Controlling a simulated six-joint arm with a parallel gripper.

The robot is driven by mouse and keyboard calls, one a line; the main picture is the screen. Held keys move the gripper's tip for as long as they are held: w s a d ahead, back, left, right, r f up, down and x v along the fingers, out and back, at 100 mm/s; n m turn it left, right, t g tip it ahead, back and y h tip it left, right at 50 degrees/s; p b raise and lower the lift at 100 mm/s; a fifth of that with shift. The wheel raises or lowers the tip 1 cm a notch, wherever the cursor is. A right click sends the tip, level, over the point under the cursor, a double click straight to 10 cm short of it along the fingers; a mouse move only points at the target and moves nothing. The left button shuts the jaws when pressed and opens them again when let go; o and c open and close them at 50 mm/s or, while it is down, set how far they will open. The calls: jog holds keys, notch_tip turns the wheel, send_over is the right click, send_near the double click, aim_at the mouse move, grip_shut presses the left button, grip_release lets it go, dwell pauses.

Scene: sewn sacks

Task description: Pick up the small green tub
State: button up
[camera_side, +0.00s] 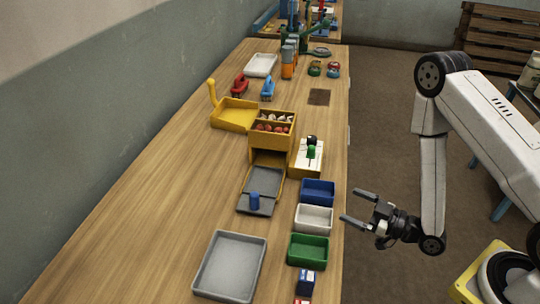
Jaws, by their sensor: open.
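The small green tub (308,249) sits upright on the wooden table near its right edge. It is open-topped, and I see no contents in it. A white tub (313,219) stands just behind it, and a blue tub (317,192) stands behind the white one. My gripper (351,206) is open with nothing between its fingers. It is beyond the table's right edge, to the right of the white tub, with its fingers pointing left. It is up and to the right of the green tub in the picture and apart from it.
A large grey tray (212,288) lies left of the green tub. A small blue box (305,284) stands in front of it. Grey trays (266,182) with a blue cylinder (254,201) and a yellow box (256,139) are further back. The table's left side (150,210) is clear.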

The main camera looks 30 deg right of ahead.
aim_at(332, 260)
jog(key=s+a+f+n+g+y, duration=0.2)
jog(key=s+a+f+g+y, duration=0.1)
jog(key=s+a, duration=0.4)
jog(key=a+g+y, duration=0.1)
jog(key=y, duration=0.1)
jog(key=shift+a+f+y, duration=0.3)
jog(key=shift+a, duration=0.05)
jog(key=shift+w, duration=0.1)
jog(key=shift+x, duration=1.25)
jog(key=shift+a, duration=0.1)
jog(key=shift+x, duration=2.55)
jog(key=shift+c, duration=0.2)
jog(key=c, duration=1)
jog(key=shift+r, duration=0.15)
